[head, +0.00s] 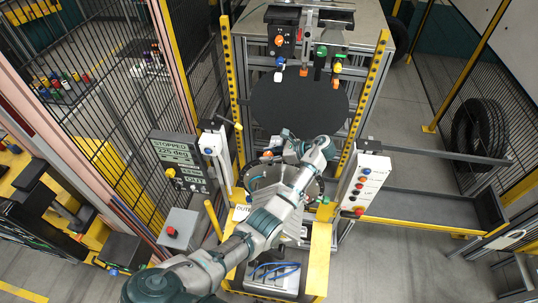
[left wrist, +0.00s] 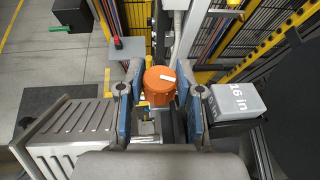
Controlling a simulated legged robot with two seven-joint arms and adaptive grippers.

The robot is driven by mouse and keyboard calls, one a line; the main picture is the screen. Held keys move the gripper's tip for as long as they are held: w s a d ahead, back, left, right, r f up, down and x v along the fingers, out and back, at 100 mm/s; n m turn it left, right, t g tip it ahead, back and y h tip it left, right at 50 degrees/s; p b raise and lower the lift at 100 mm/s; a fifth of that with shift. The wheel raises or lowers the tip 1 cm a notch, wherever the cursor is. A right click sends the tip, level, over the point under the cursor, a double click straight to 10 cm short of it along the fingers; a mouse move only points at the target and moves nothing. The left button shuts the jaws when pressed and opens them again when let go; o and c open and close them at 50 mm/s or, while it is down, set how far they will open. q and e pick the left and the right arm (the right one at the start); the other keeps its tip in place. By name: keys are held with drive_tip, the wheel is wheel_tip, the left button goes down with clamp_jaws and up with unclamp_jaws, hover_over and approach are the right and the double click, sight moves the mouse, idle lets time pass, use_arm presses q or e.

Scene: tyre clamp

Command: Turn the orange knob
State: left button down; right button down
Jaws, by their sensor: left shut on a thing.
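The orange knob (left wrist: 158,88) is a ribbed cap with a white mark on its top, seen in the left wrist view. My left gripper (left wrist: 163,100) has its blue-padded fingers on either side of the knob, shut on it. In the head view, my left arm reaches up from the bottom, and its gripper (head: 275,152) is small and partly hidden beside the yellow-posted machine. The orange knob (head: 267,155) shows there as a small spot. My right gripper is not in view.
A grey block marked "16 in" (left wrist: 237,99) stands right of the fingers in the left wrist view. In the head view, a white button panel (head: 366,184) is to the right, a dark "STOPPED" display (head: 178,150) to the left. A black disc (head: 300,103) is behind.

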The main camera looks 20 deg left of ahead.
sight(270, 153)
use_arm(q)
drive_tip(key=shift+f+n+g, duration=0.1)
drive_tip(key=shift+n+g, duration=0.7)
drive_tip(key=shift+g, duration=0.3)
drive_tip(key=shift+f+g+h, duration=0.1)
drive_tip(key=shift+g+h, duration=0.2)
drive_tip(key=shift+h, duration=0.1)
drive_tip(key=c, duration=0.8)
unclamp_jaws()
drive_tip(key=shift+o, duration=0.3)
drive_tip(key=shift+w, duration=0.1)
wheel_tip(270, 153, up, 10)
drive_tip(key=shift+w, duration=0.15)
